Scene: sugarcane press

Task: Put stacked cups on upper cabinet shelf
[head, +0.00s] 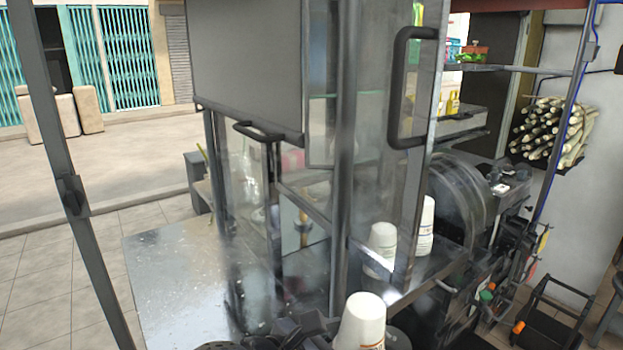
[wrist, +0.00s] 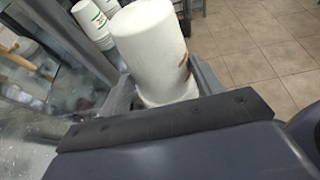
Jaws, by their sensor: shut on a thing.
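My gripper (wrist: 168,88) is shut on a white stack of cups (wrist: 150,40), upside down and slightly tilted in the wrist view. The held stack (head: 362,322) also shows at the bottom of the head view, in front of the cabinet; its lower part is cut off. The glass-sided metal cabinet (head: 343,150) fills the middle of the head view, with a grey upper panel (head: 250,60) and a black-handled glass door (head: 412,85). I cannot clearly make out the upper shelf's inside through the glass and posts.
Two other white cup stacks, a nearer one (head: 382,243) and a farther one (head: 426,225), stand on the metal counter (head: 440,262). Cabinet posts and the door handle are close obstacles. A bundle of sugarcane (head: 552,132) sits at the right. Tiled floor (wrist: 265,45) is open beside the counter.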

